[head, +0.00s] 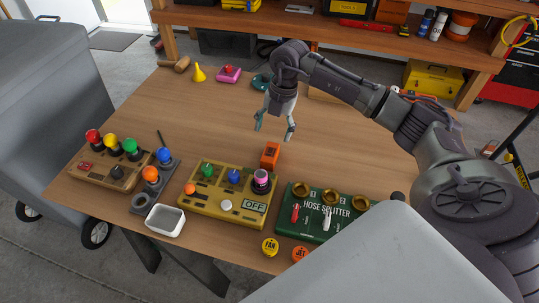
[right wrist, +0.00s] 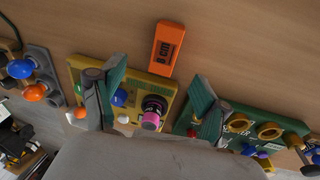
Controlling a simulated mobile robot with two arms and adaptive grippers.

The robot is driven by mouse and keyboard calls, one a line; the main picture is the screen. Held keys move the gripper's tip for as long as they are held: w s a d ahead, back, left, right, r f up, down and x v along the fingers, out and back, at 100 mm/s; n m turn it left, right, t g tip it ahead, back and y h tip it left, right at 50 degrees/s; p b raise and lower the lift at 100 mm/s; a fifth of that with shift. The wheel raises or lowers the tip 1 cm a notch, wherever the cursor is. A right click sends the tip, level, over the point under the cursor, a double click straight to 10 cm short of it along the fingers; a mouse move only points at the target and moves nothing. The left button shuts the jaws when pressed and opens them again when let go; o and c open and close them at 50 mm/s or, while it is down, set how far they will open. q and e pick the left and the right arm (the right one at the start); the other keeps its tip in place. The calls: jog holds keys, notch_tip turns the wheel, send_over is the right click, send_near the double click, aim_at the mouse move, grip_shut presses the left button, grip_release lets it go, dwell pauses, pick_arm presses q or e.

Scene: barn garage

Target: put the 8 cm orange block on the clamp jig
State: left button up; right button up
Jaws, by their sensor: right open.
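The orange block (head: 270,154) stands on the table just behind the yellow panel. In the right wrist view the orange block (right wrist: 166,48) shows an "8 cm" label. My right gripper (head: 274,130) is open and empty, above the table and close to the block. In the right wrist view the block lies beyond the gap between the fingertips (right wrist: 160,85). I cannot surely identify the clamp jig; a small teal object (head: 260,81) stands at the back, partly hidden by my right arm. My left gripper is not in view.
The yellow panel (head: 208,205) with knobs and the green hose splitter box (head: 300,236) line the front edge. A brown button box (head: 90,172) and a white tray (head: 166,220) are at left. A pink object (head: 228,76) and yellow funnel (head: 198,73) stand behind. The table middle is clear.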

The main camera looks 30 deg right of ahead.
aim_at(271, 152)
jog(key=f, duration=0.3)
jog(key=shift+a, duration=0.2)
notch_tip(271, 152, down, 4)
jog(key=shift+s+a+f+p, duration=0.1)
jog(key=shift+s+p, duration=0.05)
jog(key=shift+p, duration=0.7)
jog(key=shift+a+f, duration=0.1)
jog(key=shift+f, duration=0.45)
jog(key=c, duration=1.4)
jog(key=shift+r, duration=0.1)
jog(key=shift+r, duration=0.1)
grip_shut()
